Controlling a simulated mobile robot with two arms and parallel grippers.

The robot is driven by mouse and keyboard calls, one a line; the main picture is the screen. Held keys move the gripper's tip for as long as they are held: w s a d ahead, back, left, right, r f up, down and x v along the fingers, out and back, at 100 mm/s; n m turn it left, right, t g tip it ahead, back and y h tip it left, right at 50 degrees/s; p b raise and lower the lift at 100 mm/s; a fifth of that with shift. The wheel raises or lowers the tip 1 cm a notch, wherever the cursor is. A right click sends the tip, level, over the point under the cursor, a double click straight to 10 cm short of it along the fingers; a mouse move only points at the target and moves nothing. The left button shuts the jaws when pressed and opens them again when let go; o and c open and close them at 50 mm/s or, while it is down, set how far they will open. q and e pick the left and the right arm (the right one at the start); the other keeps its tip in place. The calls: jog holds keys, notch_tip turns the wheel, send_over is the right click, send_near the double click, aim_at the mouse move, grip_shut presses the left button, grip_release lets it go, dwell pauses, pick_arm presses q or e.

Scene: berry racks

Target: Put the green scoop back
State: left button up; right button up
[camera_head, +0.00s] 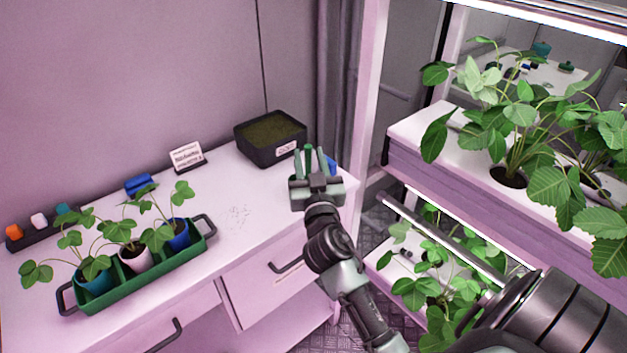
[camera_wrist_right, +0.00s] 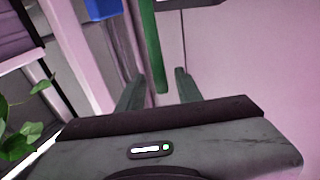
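The green scoop (camera_head: 308,158) shows only as a narrow green handle near the table's right end. In the right wrist view the handle (camera_wrist_right: 152,45) runs down from the top edge and ends between my fingers. My right gripper (camera_head: 314,160) is over the table's right end, and it also shows in the right wrist view (camera_wrist_right: 160,80). Its fingers are apart, one on each side of the handle, with a narrow gap showing on both sides. The scoop's head is hidden or out of view. My left gripper is not in view.
A black soil tray (camera_head: 258,151) stands behind my right gripper. A blue object (camera_head: 331,164) is just right of it. A small sign (camera_head: 187,157) and a green planter tray (camera_head: 145,276) stand left. Plant shelves (camera_head: 440,170) rise at the right. The table's middle is clear.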

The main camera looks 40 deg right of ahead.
jog(key=r+b+v, duration=0.1)
jog(key=b+v, duration=0.1)
jog(key=v, duration=0.6)
jog(key=shift+f, duration=0.5)
